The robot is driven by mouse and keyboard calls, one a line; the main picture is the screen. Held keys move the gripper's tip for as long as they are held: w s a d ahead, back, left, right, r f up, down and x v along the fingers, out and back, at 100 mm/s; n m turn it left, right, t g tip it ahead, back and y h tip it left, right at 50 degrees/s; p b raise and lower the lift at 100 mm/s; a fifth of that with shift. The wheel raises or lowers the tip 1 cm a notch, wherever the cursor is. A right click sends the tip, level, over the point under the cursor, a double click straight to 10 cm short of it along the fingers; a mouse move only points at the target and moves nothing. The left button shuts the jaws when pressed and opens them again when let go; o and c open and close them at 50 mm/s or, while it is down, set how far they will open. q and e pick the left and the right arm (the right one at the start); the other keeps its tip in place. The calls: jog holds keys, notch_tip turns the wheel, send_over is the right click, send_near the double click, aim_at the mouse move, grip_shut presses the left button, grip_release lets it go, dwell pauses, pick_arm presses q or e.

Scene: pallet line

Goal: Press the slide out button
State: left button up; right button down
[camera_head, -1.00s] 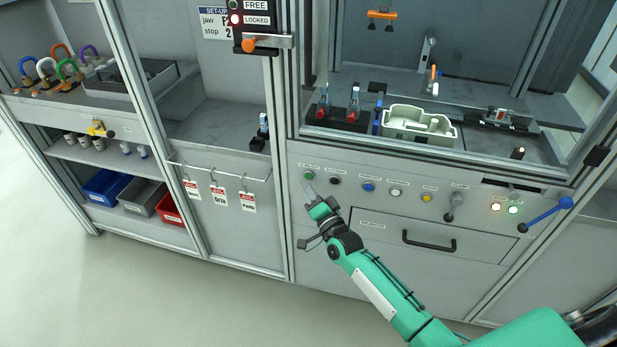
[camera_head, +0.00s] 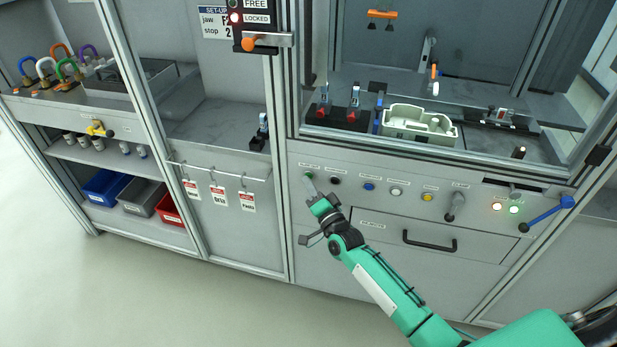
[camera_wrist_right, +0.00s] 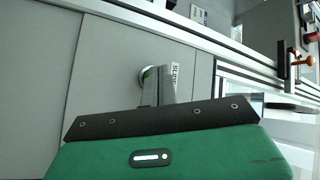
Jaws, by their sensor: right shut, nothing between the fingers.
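The slide out button (camera_head: 308,175) is the green button at the left end of the row on the grey front panel. In the right wrist view the green button (camera_wrist_right: 146,72) shows beside a label that reads in part "SLIDE". My right gripper (camera_head: 311,186) is shut and empty, its fingertips right at this button and partly covering it. In the right wrist view the closed fingers (camera_wrist_right: 157,88) overlap the button's edge. I cannot tell whether they touch it or whether it is pushed in. My left gripper is not in view.
A black button (camera_head: 335,181), a blue button (camera_head: 369,187), a white button (camera_head: 396,192) and a yellow button (camera_head: 428,197) continue the row to the right. A drawer with a black handle (camera_head: 429,243) is below. A metal frame post (camera_head: 284,200) stands just left.

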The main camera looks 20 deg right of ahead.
jog(key=shift+w+d, duration=0.15)
jog(key=shift+w, duration=0.05)
dwell(0.5)
jog(key=shift+s, duration=0.1)
jog(key=shift+s+a+p, duration=0.35)
jog(key=shift+s+a, duration=0.1)
jog(key=shift+s, duration=0.15)
jog(key=s+a+p, duration=0.1)
jog(key=s, duration=0.1)
jog(key=s+a+p, duration=0.1)
jog(key=s+a, duration=0.1)
dwell(0.4)
jog(key=shift+d, duration=0.1)
dwell(0.4)
